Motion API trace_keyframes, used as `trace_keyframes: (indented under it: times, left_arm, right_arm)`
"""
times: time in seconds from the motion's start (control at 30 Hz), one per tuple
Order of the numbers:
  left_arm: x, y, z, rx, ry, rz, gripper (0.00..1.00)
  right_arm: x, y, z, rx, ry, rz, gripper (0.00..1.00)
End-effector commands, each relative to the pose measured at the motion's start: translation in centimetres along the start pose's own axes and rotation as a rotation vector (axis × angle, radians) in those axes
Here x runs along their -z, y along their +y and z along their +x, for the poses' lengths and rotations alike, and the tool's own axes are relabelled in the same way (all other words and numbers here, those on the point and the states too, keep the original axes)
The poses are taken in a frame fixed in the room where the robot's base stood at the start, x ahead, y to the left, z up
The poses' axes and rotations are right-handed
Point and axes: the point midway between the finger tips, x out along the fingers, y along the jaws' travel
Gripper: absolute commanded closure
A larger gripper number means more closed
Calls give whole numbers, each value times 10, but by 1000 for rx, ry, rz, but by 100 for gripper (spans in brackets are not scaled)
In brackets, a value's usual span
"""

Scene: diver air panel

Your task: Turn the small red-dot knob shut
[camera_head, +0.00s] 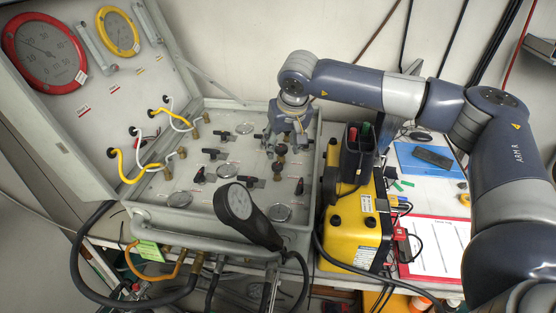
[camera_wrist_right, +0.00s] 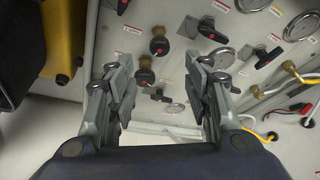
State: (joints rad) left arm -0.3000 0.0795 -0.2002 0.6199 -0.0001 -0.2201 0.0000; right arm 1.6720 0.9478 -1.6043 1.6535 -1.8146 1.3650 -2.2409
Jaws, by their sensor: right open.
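The air panel (camera_head: 150,215) lies open in its grey case and carries several black knobs with small red marks. I cannot tell for sure which one is the small red-dot knob. In the right wrist view, two round dark knobs on brass stems, one farther (camera_wrist_right: 158,45) and one nearer (camera_wrist_right: 144,76), show between the finger lines. A small black lever (camera_wrist_right: 160,95) is below them. My right gripper (camera_head: 286,146) points down over the panel's back right part, and its fingers also show in the wrist view (camera_wrist_right: 157,68). It is open and holds nothing. My left gripper is out of view.
A handheld black gauge (camera_head: 240,203) stands over the panel's front edge. A yellow box (camera_head: 352,228) is close on the right. The raised lid (camera_head: 75,115) carries red (camera_head: 45,52) and yellow (camera_head: 118,32) gauges. Yellow and white hoses (camera_head: 130,170) cross the left side.

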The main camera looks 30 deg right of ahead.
Motion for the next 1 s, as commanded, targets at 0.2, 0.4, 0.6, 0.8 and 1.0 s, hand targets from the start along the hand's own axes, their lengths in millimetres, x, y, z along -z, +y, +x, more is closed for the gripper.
trace_keyframes:
  times: [0.2, 0.4, 0.6, 0.8, 1.0]
  left_arm:
    - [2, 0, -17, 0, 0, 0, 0]
    - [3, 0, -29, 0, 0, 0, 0]
    - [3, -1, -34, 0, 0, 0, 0]
    - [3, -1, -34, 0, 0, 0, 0]
    - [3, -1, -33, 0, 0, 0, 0]
  right_arm:
    - [0, 0, 37, -3, -6, 3, 54]
    - [0, 1, 73, -3, -4, 4, 54]
    - [0, 1, 94, -2, -2, 6, 54]
    - [0, 0, 99, -1, -1, 5, 54]
    - [0, 0, 99, -1, -1, 5, 67]
